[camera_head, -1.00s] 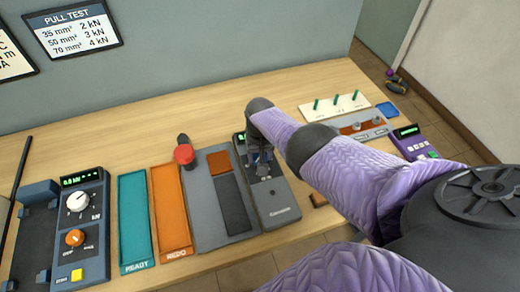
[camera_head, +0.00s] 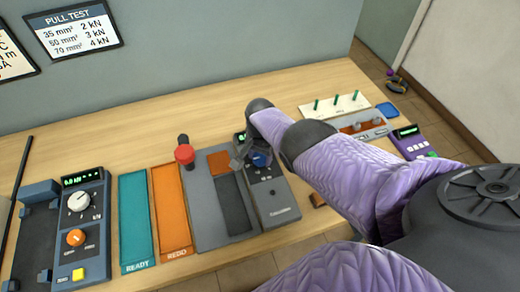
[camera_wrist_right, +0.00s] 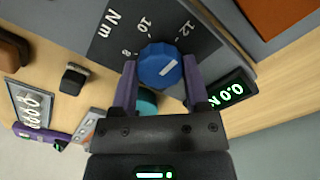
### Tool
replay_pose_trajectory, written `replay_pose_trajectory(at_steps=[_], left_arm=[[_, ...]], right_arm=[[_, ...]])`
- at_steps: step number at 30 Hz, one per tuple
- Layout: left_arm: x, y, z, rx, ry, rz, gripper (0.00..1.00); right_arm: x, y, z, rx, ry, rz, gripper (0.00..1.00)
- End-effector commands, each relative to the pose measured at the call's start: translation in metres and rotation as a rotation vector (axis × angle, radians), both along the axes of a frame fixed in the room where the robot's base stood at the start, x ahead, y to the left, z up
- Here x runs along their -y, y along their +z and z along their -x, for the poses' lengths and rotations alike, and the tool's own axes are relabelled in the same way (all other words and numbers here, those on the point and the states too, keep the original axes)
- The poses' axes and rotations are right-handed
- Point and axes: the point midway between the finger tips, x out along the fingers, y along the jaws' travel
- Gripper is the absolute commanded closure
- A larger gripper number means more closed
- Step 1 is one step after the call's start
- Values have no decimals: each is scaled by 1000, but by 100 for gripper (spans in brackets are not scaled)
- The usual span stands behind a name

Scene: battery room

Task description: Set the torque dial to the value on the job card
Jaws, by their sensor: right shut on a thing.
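The blue torque dial (camera_head: 261,159) sits on a grey tester (camera_head: 272,200) towards the middle of the bench. In the right wrist view the dial (camera_wrist_right: 160,66) has a white pointer line and a scale marked 8, 10 and 12 N m. The pointer leans towards the 12 side; I cannot read its exact value. My right gripper (camera_wrist_right: 158,85) has its purple fingers either side of the dial, shut on it. It also shows in the head view (camera_head: 247,158). No job card is clearly readable. My left gripper is out of view.
A PULL TEST chart (camera_head: 72,32) hangs on the wall, beside a cut-off sign (camera_head: 12,58). Left are a pull tester (camera_head: 92,230), a teal READY tray (camera_head: 135,215) and an orange REDO tray (camera_head: 172,210). A red knob (camera_head: 184,154) stands close left of the gripper.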

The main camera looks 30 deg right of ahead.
Motion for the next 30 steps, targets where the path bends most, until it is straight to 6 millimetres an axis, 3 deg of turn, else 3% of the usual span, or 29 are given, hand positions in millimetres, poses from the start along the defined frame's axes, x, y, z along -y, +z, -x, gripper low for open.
replay_pose_trajectory(at_steps=[15,16,20,21,30], left_arm=[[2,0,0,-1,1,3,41],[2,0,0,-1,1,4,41],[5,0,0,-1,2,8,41],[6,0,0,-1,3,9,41],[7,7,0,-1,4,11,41]], right_arm=[[1,2,-2,7,-18,3,99],[1,2,-2,7,-18,3,36],[1,1,-2,5,-17,2,9],[1,1,-1,5,-17,2,5],[0,8,-1,3,-16,1,5]])
